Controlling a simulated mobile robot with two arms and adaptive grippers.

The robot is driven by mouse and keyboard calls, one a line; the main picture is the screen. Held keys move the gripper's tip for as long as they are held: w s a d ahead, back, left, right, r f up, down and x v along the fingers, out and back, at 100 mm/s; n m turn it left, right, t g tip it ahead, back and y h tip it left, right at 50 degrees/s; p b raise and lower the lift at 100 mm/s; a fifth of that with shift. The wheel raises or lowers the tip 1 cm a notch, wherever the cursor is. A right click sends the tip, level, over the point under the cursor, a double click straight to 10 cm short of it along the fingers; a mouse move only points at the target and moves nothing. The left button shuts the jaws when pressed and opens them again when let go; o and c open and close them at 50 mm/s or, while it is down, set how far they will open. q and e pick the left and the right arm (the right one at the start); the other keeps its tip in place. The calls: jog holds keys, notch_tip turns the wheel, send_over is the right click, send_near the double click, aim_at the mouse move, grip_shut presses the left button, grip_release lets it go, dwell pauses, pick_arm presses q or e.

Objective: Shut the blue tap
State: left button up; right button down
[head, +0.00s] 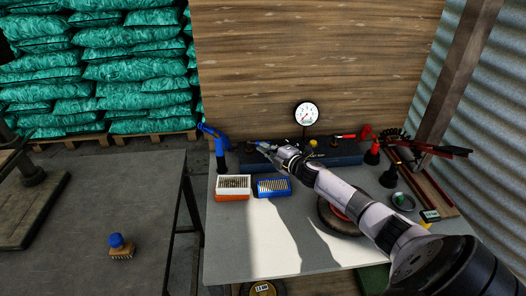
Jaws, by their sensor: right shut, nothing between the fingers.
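A dark blue manifold block (345,155) lies along the back of the workbench. A small blue piece, which looks like the blue tap's handle (261,144), shows at its left end, right by my right gripper's tips. My right gripper (266,149) is shut and empty, reaching in from the lower right across the bench. I cannot tell whether it touches the handle, as gripper and handle overlap in the picture. The tap's body is hidden. My left gripper is out of view.
A round gauge (306,115) and a red tap handle (344,136) rise from the block. An orange-white box (233,188) and a blue box (273,187) sit in front. The bench (250,245) is clear at front left.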

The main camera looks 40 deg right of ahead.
jog(key=shift+w+d, duration=0.15)
jog(key=shift+d, duration=0.35)
dwell(0.5)
